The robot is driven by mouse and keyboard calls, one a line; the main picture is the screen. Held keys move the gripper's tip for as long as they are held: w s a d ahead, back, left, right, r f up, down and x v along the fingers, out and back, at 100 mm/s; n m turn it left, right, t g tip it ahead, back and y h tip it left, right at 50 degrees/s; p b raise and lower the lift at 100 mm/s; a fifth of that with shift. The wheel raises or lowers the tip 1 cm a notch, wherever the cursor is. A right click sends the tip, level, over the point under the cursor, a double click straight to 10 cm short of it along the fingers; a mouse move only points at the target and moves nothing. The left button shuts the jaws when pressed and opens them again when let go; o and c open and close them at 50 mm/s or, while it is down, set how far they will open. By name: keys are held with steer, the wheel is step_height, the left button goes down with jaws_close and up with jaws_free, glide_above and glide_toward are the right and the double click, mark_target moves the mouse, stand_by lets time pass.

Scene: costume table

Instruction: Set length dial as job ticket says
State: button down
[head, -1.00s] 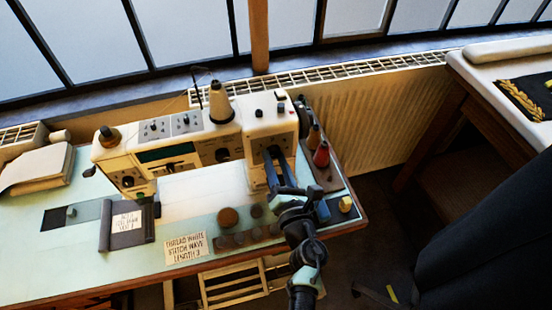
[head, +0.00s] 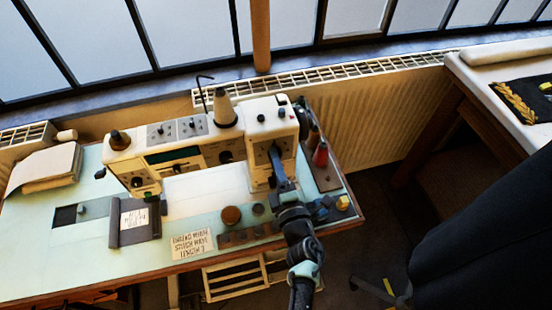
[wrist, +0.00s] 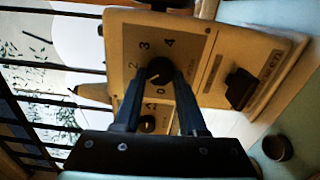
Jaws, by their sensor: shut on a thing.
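A cream sewing machine (head: 262,118) stands on the pale green table. Its end panel fills much of the wrist view. On it is a round black dial (wrist: 160,72) with printed numbers, among them 0, 2, 3 and 4. My gripper (wrist: 159,80) is shut on this dial, one dark finger on each side; it also shows at the machine's end in the head view (head: 274,152). The dial's exact setting is too small to tell. A second, smaller dial (wrist: 147,124) sits below it, partly behind a finger. The job ticket (head: 193,244) lies at the table's front; its length figure is unclear.
A dark lever or knob (wrist: 240,88) sticks out from the panel at right. A black chair (head: 485,230) stands at right.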

steer(key=m+p, duration=0.1)
steer(key=m, duration=0.2)
steer(key=shift+r+m, duration=0.15)
steer(key=shift+m, duration=0.25)
steer(key=m+p, duration=0.2)
steer(key=m, duration=0.2)
steer(key=shift+m, duration=0.3)
steer(key=m+p, duration=0.1)
steer(key=m, duration=0.3)
steer(key=shift+d, duration=0.15)
steer(key=shift+m+p, duration=0.55)
steer(key=shift+m, duration=1.65)
steer(key=shift+c, duration=2.3)
jaws_free()
